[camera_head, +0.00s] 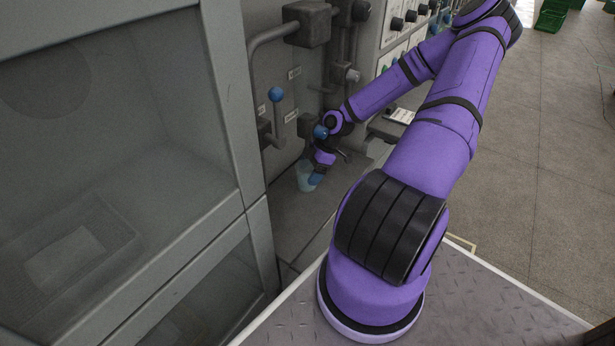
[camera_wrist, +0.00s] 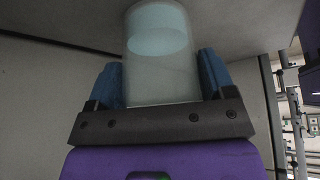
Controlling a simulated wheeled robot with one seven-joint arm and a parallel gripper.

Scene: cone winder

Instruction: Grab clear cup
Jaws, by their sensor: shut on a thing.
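The clear cup (camera_wrist: 163,62) is a translucent, pale blue-grey cylinder between the two blue fingers of my gripper (camera_wrist: 163,80) in the wrist view. The fingers sit on either side of it, and my gripper is shut on it. In the head view, the cup (camera_head: 305,176) stands by the grey surface at the machine's foot, with my gripper (camera_head: 316,179) at its right side. Part of the cup is hidden by the gripper there. I cannot tell whether its base touches the surface.
A grey cabinet with glass panels (camera_head: 226,90) stands close on the left. Blue-knobbed levers (camera_head: 276,94) and pipes (camera_head: 270,37) jut from the machine wall just above the cup. The grey ledge (camera_head: 297,222) in front of the cup is bare. Open floor (camera_head: 540,170) lies to the right.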

